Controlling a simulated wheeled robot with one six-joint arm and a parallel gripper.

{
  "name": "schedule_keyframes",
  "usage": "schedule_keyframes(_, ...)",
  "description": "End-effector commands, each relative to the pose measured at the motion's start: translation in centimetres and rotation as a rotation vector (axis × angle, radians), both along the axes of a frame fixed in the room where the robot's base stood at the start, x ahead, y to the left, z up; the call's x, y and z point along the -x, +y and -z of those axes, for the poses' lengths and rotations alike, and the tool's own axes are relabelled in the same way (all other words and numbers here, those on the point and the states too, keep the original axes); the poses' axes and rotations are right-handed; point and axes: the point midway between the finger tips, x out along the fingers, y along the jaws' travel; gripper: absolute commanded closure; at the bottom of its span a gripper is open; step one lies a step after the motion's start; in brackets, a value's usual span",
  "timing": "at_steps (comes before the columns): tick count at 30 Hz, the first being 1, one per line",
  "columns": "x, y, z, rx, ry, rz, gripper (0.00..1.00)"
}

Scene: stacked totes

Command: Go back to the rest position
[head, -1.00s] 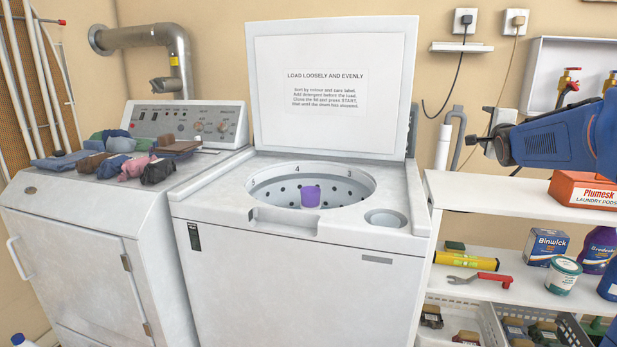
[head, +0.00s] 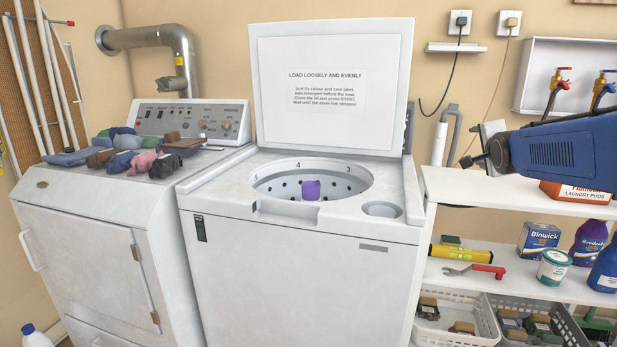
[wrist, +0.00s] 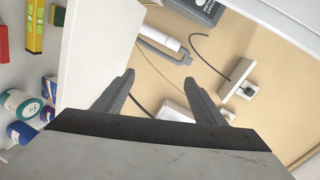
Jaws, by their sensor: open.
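My blue arm reaches in from the right of the head view, above the white shelf. My gripper (wrist: 163,95) shows in the wrist view with its two dark fingers spread wide apart and nothing between them. In the head view only its dark end (head: 478,158) shows, and the fingers are hard to make out. It is right of the open washer (head: 300,270), in front of the wall, apart from the shelf top.
The white shelf (head: 470,187) holds an orange laundry pods box (head: 575,193), bottles and tools. A purple item (head: 311,190) stands in the washer drum. Folded clothes (head: 125,150) lie on the machine at left. A cable (head: 429,85) and wall plugs hang behind my gripper.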

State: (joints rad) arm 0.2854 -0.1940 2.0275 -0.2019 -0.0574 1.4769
Motion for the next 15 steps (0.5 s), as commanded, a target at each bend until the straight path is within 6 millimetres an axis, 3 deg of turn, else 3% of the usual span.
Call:
schedule_keyframes(5, 5.2, 3.6, 3.4, 0.141, 0.175, -0.067, 0.36)
schedule_keyframes(15, 19.5, 11.2, 13.4, 0.49, 0.589, -0.369, 0.36)
